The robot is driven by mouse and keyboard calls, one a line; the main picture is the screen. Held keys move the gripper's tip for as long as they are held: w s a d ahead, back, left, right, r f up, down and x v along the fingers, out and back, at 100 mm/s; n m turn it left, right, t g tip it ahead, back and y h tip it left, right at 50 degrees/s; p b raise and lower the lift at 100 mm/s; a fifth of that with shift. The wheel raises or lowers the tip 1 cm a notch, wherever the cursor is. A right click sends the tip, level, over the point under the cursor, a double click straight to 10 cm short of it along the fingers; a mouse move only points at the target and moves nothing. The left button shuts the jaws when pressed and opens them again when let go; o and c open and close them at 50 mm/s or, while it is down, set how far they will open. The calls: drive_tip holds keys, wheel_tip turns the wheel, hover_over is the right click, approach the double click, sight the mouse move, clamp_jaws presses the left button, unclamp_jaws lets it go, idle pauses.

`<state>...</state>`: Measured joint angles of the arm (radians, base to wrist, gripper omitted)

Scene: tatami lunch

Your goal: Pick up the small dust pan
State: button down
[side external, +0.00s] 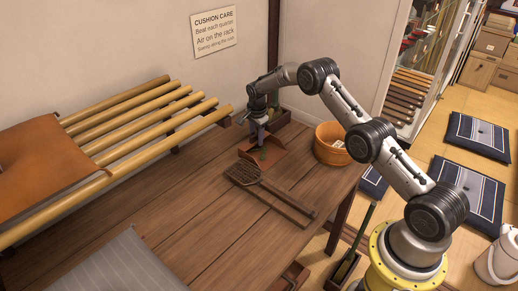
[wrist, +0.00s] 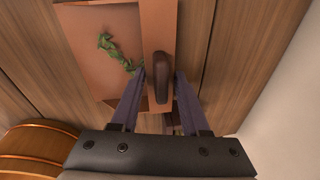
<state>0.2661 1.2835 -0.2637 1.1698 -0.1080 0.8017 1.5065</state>
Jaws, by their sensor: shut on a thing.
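The small dust pan (side external: 266,157) is reddish-brown and lies at the far end of the wooden table, below my gripper (side external: 258,133). In the wrist view the pan (wrist: 100,30) shows its flat tray and a dark rounded handle (wrist: 161,78). My gripper (wrist: 159,85) is shut on that handle, one finger on each side. A green leafy sprig (wrist: 115,52) lies in the pan. I cannot tell whether the pan touches the table.
A round wooden tub (side external: 330,143) stands to the right. A slatted bamboo rack (side external: 150,115) is at the left.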

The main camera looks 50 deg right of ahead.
drive_tip(key=shift+r, duration=0.1)
drive_tip(key=shift+r, duration=0.25)
drive_tip(key=r, duration=0.3)
drive_tip(key=shift+s+a+r, duration=0.1)
drive_tip(key=shift+s+r, duration=0.05)
drive_tip(key=shift+s, duration=0.1)
wheel_tip(320, 180, up, 4)
hover_over(262, 154)
drive_tip(key=s+a+r, duration=0.3)
drive_tip(key=s+r, duration=0.6)
drive_tip(key=shift+s+r, duration=0.25)
drive_tip(key=shift+r, duration=0.05)
drive_tip(key=shift+w+d, duration=0.15)
drive_tip(key=shift+w, duration=0.1)
drive_tip(key=shift+s, duration=0.25)
